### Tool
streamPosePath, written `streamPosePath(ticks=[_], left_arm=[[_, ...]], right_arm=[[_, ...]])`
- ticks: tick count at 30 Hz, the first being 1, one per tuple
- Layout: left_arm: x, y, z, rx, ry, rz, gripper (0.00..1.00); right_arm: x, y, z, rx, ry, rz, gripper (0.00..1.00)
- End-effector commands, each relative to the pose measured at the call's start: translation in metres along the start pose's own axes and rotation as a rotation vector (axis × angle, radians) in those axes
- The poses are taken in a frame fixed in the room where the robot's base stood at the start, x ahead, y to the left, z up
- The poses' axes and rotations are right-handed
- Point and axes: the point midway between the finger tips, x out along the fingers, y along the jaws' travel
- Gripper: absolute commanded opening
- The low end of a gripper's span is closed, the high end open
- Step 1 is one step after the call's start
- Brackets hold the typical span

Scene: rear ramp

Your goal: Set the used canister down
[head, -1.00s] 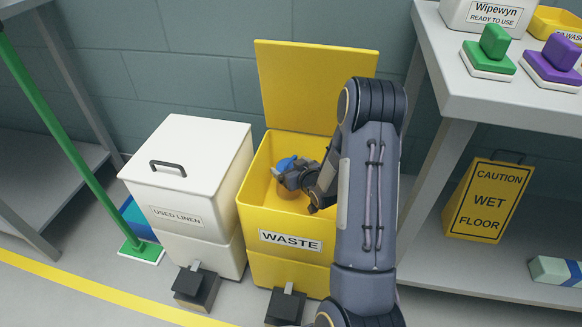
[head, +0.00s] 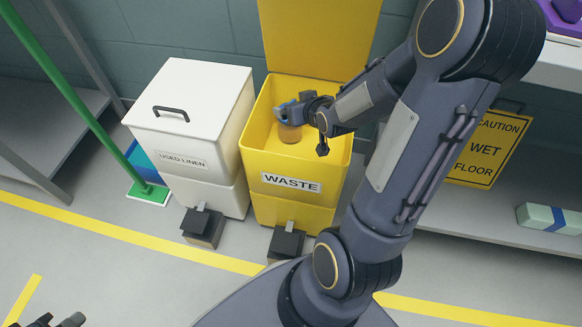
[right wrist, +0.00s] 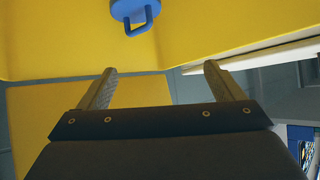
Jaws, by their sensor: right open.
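The used canister, with a blue lid and a brownish body (head: 290,133), is inside the open yellow waste bin (head: 292,184). Whether its base rests on something is hidden. My right gripper (head: 303,104) reaches into the bin beside the lid and partly covers it. In the right wrist view its two fingers (right wrist: 158,75) are apart with nothing between them. The blue lid with its loop handle (right wrist: 133,14) shows beyond them, near the yellow wall. My left gripper (head: 57,321) shows only in part at the bottom left edge, away from the bins.
The bin's yellow lid (head: 318,38) stands up behind it. A closed white used-linen bin (head: 205,100) stands to its left, near a green pole (head: 85,110). A wet-floor sign (head: 488,150) and a pale box (head: 548,217) are at right. The floor in front is mostly clear.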

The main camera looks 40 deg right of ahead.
Motion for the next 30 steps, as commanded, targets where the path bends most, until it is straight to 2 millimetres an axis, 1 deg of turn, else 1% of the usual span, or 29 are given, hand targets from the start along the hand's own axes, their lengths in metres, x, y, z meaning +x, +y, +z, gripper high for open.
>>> streamPosePath(ticks=[1,2,3,5,6,8,9,12,15,18,21,27,30], left_arm=[[0.0,0.0,0.0,0.0,0.0,0.0,0.0],[0.0,0.0,0.0,0.0,0.0,0.0,0.0],[0.0,0.0,0.0,0.0,0.0,0.0,0.0],[0.0,0.0,0.0,0.0,0.0,0.0,0.0],[0.0,0.0,0.0,0.0,0.0,0.0,0.0],[0.0,0.0,0.0,0.0,0.0,0.0,0.0],[0.0,0.0,0.0,0.0,0.0,0.0,0.0],[0.0,0.0,0.0,0.0,0.0,0.0,0.0],[0.0,0.0,0.0,0.0,0.0,0.0,0.0],[0.0,0.0,0.0,0.0,0.0,0.0,0.0],[0.0,0.0,0.0,0.0,0.0,0.0,0.0],[0.0,0.0,0.0,0.0,0.0,0.0,0.0],[-0.005,0.003,-0.003,0.0,0.0,0.0,0.0]], right_arm=[[-0.023,-0.014,-0.01,0.019,-0.028,-0.019,0.88],[-0.037,-0.024,-0.011,0.034,-0.06,-0.033,0.88],[-0.057,-0.036,-0.009,0.052,-0.105,-0.057,0.88],[-0.088,-0.056,-0.003,0.076,-0.175,-0.1,0.88],[-0.109,-0.068,0.003,0.087,-0.221,-0.132,0.88],[-0.139,-0.086,0.015,0.097,-0.288,-0.184,0.88],[-0.158,-0.097,0.024,0.098,-0.33,-0.218,0.88],[-0.198,-0.116,0.046,0.091,-0.42,-0.292,0.88],[-0.225,-0.127,0.062,0.078,-0.483,-0.342,0.88],[-0.238,-0.132,0.072,0.069,-0.517,-0.366,0.88],[-0.241,-0.133,0.075,0.067,-0.528,-0.371,0.88],[-0.24,-0.133,0.074,0.067,-0.528,-0.37,0.88],[-0.244,-0.133,0.069,0.068,-0.528,-0.369,0.88]])
